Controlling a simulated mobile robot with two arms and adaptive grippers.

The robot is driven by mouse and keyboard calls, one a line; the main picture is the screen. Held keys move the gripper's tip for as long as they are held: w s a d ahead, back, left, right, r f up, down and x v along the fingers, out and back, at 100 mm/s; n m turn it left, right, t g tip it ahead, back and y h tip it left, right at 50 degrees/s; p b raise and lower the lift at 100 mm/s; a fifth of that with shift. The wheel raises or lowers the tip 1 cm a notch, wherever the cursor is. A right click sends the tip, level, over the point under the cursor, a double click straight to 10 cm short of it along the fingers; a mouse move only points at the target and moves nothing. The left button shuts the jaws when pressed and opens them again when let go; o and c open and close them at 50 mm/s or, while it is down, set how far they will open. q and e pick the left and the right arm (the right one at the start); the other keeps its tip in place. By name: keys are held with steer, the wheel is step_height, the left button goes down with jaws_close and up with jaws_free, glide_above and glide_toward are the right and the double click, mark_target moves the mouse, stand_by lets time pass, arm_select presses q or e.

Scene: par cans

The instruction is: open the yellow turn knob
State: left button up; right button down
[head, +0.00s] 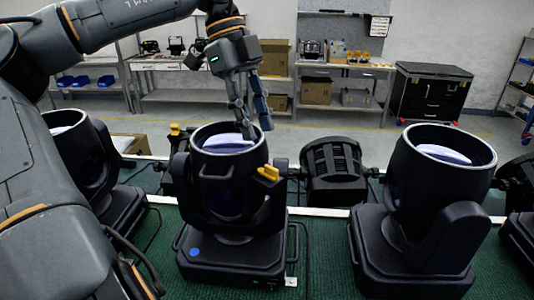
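The yellow turn knob (267,174) sits on the right side of the middle black stage light (226,192), on its yoke arm. My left gripper (257,131) points down over the light's round top, above and slightly left of the knob. Its two fingers are apart with nothing between them, and it is clear of the knob. I cannot tell whether the fingertips touch the rim. My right gripper is not in view.
A similar light (433,190) stands to the right, and another (84,165) at left behind my arm. A lamp (333,172) lies behind, right of the knob. The green surface (325,245) is clear between the lights. Shelves and a black cabinet (430,92) stand far back.

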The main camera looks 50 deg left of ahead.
mark_target(270, 167)
arm_select(q)
steer(key=p+x, duration=0.1)
steer(key=x, duration=0.6)
steer(key=shift+w+f, duration=0.15)
steer(key=shift+a, duration=0.1)
jaws_close()
